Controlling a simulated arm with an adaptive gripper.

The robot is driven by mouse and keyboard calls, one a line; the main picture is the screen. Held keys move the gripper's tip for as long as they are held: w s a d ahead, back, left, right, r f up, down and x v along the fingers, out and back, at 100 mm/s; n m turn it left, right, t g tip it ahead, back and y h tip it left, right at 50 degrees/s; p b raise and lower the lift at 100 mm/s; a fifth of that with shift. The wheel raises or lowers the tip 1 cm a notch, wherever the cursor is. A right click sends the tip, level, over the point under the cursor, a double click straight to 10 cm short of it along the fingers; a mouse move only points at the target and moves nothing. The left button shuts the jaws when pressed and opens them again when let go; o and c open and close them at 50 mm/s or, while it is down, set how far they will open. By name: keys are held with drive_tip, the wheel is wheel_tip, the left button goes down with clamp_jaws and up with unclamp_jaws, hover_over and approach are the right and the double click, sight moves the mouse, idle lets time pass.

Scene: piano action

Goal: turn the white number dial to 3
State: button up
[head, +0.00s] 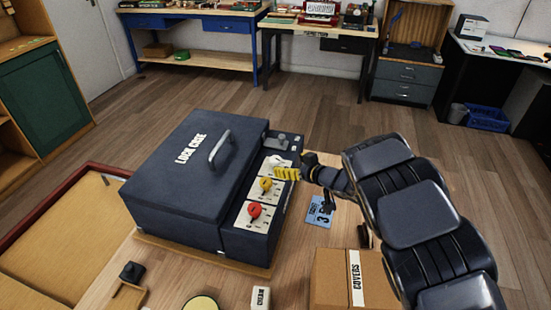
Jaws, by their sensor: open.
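The white number dial (276,160) is the far one of three dials on the panel along the right side of the dark lock case (165,190). It is partly hidden by my gripper (284,173), so its pointer and numbers cannot be read. My gripper reaches in from the right, with yellow fingers at the near right side of the white dial. It is open. I cannot tell whether the fingers touch the dial.
A yellow dial (266,185) and a red dial (254,210) sit nearer on the panel. A grey part (282,140) lies beyond the white dial. A blue card (320,211) showing a 3 lies right of the case.

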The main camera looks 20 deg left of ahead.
sight(276, 159)
drive_tip(key=shift+x, duration=3.45)
drive_tip(key=shift+a+r, duration=0.1)
clamp_jaws()
